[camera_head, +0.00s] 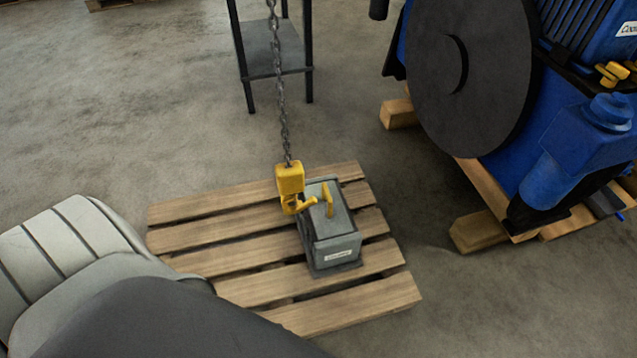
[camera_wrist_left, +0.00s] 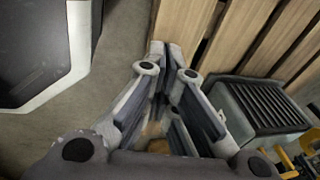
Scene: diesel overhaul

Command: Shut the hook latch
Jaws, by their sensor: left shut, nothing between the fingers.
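A yellow hook block (camera_head: 290,180) hangs on a chain, with its curved yellow hook (camera_head: 297,206) at the bottom. The hook is beside the yellow handle (camera_head: 328,199) on top of a grey box (camera_head: 334,236); I cannot tell whether they are linked. The latch is too small to make out as open or shut. My left gripper (camera_wrist_left: 166,48) is shut and empty in the left wrist view, near the pallet edge and left of the grey box (camera_wrist_left: 268,106). Yellow parts (camera_wrist_left: 303,160) show at the lower right there. My right gripper is not in view.
The box stands on a wooden pallet (camera_head: 240,262), also in the wrist view (camera_wrist_left: 237,38). The chain (camera_head: 280,85) runs up from the hook block. A blue engine (camera_head: 560,150) with a big dark wheel stands on timber at right. A dark metal stand (camera_head: 262,48) is behind.

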